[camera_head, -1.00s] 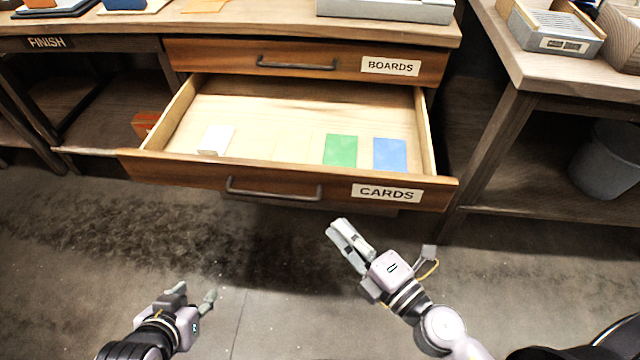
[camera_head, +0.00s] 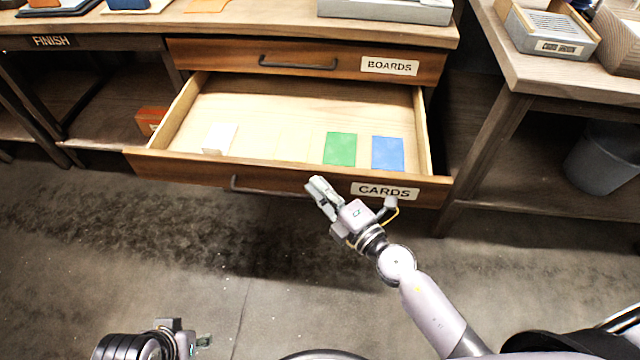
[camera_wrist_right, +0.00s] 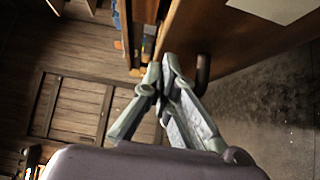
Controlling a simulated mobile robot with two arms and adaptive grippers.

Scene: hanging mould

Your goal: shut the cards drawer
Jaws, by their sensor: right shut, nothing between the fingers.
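The cards drawer (camera_head: 290,173) is pulled out below the shut boards drawer (camera_head: 300,62). Its front carries a CARDS label (camera_head: 385,191) and a dark bar handle (camera_head: 262,190). A white stack (camera_head: 219,138), a green card (camera_head: 340,149) and a blue card (camera_head: 388,153) lie inside. My right gripper (camera_head: 317,183) is shut and empty, at the drawer front by the handle's right end; the head view does not settle whether it touches. In the right wrist view its fingertips (camera_wrist_right: 168,62) are together beside the handle (camera_wrist_right: 203,72). My left gripper (camera_head: 203,341) is low at the left, its fingers mostly hidden.
The workbench top (camera_head: 260,28) is above the drawers. A side table (camera_head: 520,70) with a grey tray (camera_head: 548,35) stands at the right, with a grey bin (camera_head: 600,160) below. The floor in front of the drawer is open.

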